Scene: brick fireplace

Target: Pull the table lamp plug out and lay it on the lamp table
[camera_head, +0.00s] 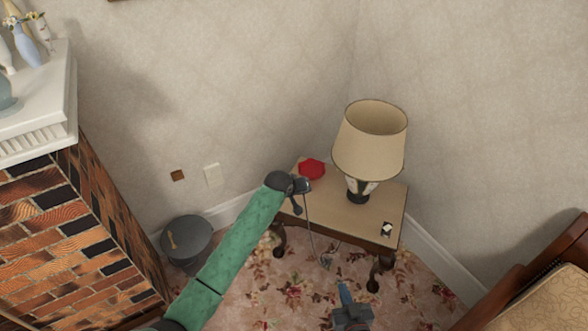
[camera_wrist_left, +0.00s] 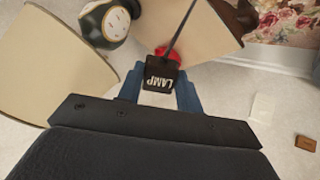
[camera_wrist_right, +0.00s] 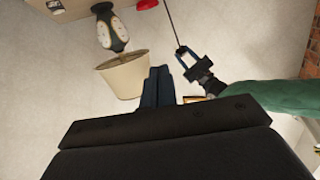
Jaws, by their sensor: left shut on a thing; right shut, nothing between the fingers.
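The black plug, marked LAMP, (camera_wrist_left: 161,74) is between the fingers of my left gripper (camera_wrist_left: 160,84), which is shut on it. Its cord (camera_head: 308,220) hangs from the gripper toward the floor. In the head view my left gripper (camera_head: 303,186) is by the left edge of the wooden lamp table (camera_head: 340,200); its exact height above the top is hard to tell. The table lamp (camera_head: 371,140), with a beige shade, stands upright on the table. My right gripper (camera_head: 345,296) is shut and empty, low in front of the table; its closed fingers show in the right wrist view (camera_wrist_right: 157,86).
A red object (camera_head: 312,169) and a small black-and-white item (camera_head: 387,229) lie on the table. A white wall plate (camera_head: 212,174) and a brown one (camera_head: 177,175) are on the wall. A dark round bin (camera_head: 187,240), brick fireplace (camera_head: 70,240) and armchair (camera_head: 545,285) flank the space.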

